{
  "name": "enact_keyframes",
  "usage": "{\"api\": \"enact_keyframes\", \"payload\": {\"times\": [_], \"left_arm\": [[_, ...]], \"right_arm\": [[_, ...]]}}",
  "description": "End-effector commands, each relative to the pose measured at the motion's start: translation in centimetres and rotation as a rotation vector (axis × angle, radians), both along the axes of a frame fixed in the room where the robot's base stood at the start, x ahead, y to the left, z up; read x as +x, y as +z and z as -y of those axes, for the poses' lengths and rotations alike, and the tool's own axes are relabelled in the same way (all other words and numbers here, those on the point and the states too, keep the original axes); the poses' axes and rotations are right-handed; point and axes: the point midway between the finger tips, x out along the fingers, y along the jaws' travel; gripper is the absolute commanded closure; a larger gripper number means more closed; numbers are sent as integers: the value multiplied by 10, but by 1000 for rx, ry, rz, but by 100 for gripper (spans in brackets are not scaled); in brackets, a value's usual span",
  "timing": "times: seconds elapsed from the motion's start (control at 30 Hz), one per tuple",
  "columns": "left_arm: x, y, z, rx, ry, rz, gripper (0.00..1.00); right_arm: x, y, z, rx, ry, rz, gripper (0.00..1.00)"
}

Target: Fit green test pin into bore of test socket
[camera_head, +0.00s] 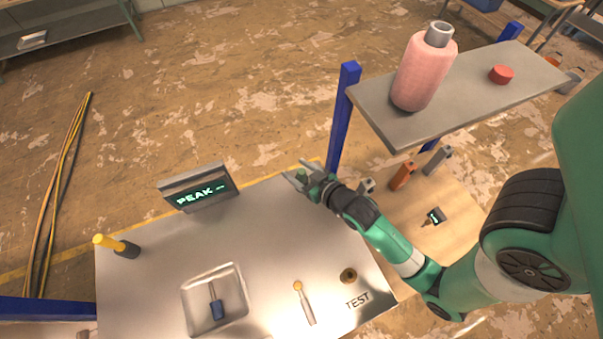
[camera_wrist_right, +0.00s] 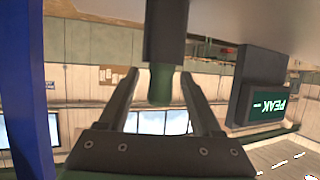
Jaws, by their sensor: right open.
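The green test pin (camera_wrist_right: 160,85) shows its green end between the fingers of my right gripper (camera_wrist_right: 160,95) in the right wrist view. A dark grey cylinder (camera_wrist_right: 166,35) adjoins that green end; I cannot tell whether it is the pin's body or a holder. In the head view my right gripper (camera_head: 298,173) is at the table's far right corner, around the small green pin (camera_head: 302,177). The fingers are open, with gaps beside the pin. The test socket (camera_head: 348,275), a brass-coloured ring with a dark centre, sits beside the TEST lettering. My left gripper is not in view.
A PEAK display (camera_head: 198,188) stands at the table's back edge. A yellow-tipped tool (camera_head: 304,302) lies left of the socket. A shelf (camera_head: 470,90) with a pink bottle (camera_head: 423,70) overhangs the right side.

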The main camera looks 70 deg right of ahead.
Motion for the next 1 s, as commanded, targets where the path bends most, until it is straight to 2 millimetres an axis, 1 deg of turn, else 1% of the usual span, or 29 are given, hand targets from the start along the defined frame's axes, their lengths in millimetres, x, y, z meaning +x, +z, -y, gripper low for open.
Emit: {"api": "enact_keyframes", "payload": {"times": [0.03, 0.1, 0.3, 0.37, 0.4, 0.47, 0.6, 0.67, 0.7, 1.0], "left_arm": [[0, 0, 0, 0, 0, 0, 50], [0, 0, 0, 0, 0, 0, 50], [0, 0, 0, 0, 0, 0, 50], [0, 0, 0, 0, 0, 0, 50], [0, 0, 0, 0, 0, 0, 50], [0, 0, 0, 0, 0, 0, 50], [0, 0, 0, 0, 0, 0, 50], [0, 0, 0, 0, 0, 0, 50], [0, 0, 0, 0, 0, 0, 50], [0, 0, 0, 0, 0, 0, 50]], "right_arm": [[5, -2, 3, 0, -1, 0, 34], [9, -4, 6, -1, 0, 1, 34], [10, -5, 6, -1, 0, 1, 34], [10, -5, 6, 0, 0, 0, 43], [10, -5, 6, 0, 0, 0, 50], [10, -5, 6, 0, 0, 0, 61], [9, -5, 6, 0, 0, 0, 86], [9, -5, 6, 0, 0, 0, 97], [9, -5, 6, 0, 0, 0, 100], [9, -5, 6, -1, 0, 1, 100]]}}
